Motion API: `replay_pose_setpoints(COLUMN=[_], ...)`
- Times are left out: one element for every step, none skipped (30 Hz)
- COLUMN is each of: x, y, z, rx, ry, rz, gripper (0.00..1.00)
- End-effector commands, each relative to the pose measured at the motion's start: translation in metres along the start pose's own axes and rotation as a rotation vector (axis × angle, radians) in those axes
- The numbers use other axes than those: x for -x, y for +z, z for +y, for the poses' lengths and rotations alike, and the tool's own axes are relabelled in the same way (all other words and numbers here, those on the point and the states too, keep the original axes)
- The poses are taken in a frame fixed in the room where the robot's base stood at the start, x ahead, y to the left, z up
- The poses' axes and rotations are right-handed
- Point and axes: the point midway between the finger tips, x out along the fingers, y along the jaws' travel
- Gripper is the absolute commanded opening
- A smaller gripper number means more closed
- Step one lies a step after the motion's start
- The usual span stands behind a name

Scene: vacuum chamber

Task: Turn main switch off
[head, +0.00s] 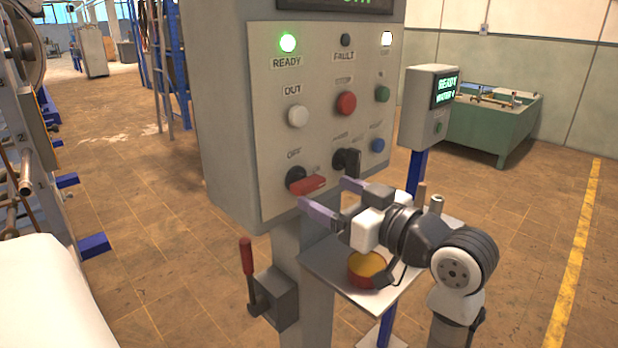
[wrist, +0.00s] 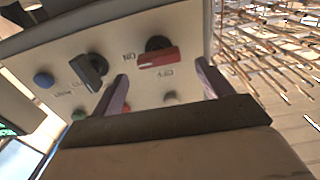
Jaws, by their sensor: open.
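The main switch (head: 308,185) is a rotary switch with a red handle on a black hub, low on the left of the grey panel. Its handle lies nearly level, its end to the right, with an OFF label above the hub. In the wrist view, which is upside down, the switch (wrist: 158,58) shows between the fingertips, with an ON label beside it. My gripper (head: 325,194) is open and empty, its fingers (wrist: 163,80) pointing at the panel on either side of the handle. I cannot tell whether they touch it.
A black selector (head: 347,162) sits close right of the switch, with a blue button (head: 377,145) beyond. White (head: 298,116) and red (head: 346,103) buttons are above. The READY lamp (head: 288,43) glows green. Below are a red-handled lever (head: 247,258) and a small shelf (head: 400,285) holding a bowl (head: 368,268).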

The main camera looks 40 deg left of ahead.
Motion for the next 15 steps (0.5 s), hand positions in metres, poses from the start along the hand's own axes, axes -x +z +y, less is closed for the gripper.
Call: replay_pose_setpoints(x=[-0.012, -0.018, -0.025, -0.03, -0.035, -0.04, -0.044, -0.047, -0.051, -0.053, -0.055, -0.057, -0.058, -0.059, -0.059], y=[-0.002, -0.002, -0.001, -0.001, -0.001, -0.001, -0.001, -0.001, -0.001, -0.001, 0.0, 0.0, 0.0, 0.0, 0.0], z=[-0.001, -0.001, -0.001, -0.001, -0.001, 0.0, 0.0, 0.0, -0.001, 0.0, 0.0, 0.0, 0.0, 0.0, 0.0], rx=[-0.003, -0.003, -0.002, -0.001, -0.001, -0.002, -0.002, -0.002, -0.002, -0.001, -0.001, -0.001, 0.0, 0.0, 0.0], ry=[-0.004, -0.004, -0.004, -0.003, -0.003, -0.001, -0.001, -0.002, -0.002, -0.001, 0.0, 0.001, 0.001, 0.001, 0.001], rz=[-0.002, -0.002, -0.001, -0.002, -0.002, -0.001, -0.001, -0.001, -0.001, -0.001, -0.001, 0.0, 0.0, 0.0, 0.0], gripper=[0.78, 0.78, 0.78, 0.78, 0.78, 0.78, 0.78, 0.78, 0.78, 0.78, 0.78, 0.78, 0.78, 0.78, 0.78])
